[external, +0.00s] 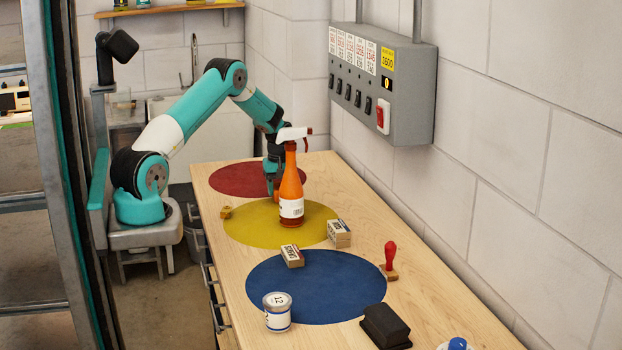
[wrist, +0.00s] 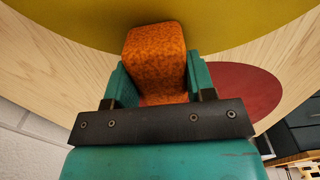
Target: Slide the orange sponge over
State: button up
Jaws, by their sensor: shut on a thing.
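The orange sponge (wrist: 155,52) is a speckled block between the two teal fingers of my gripper (wrist: 158,80) in the wrist view. My gripper is shut on it. Its far end overlaps the edge of the yellow circle (wrist: 230,18) in that picture, and the red circle (wrist: 255,92) shows behind. In the external view my gripper (external: 271,182) points down near the gap between the red and yellow circles. The orange spray bottle (external: 291,190) stands in front and hides most of the sponge there. I cannot tell whether the sponge touches the bench.
Two stamp blocks (external: 292,256) (external: 339,233) lie near the yellow and blue circles. A small wooden piece (external: 226,212) sits left. A numbered can (external: 277,311), red-handled stamp (external: 390,262) and black block (external: 385,326) stand around the blue circle (external: 325,285). A grey switch box (external: 400,110) hangs on the wall.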

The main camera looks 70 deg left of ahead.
jog(key=shift+d, duration=1.2)
jog(key=o, duration=1)
jog(key=shift+r, duration=0.15)
notch_tip(320, 180, up, 17)
jog(key=shift+r+b, duration=0.1)
jog(key=shift+b, duration=0.9)
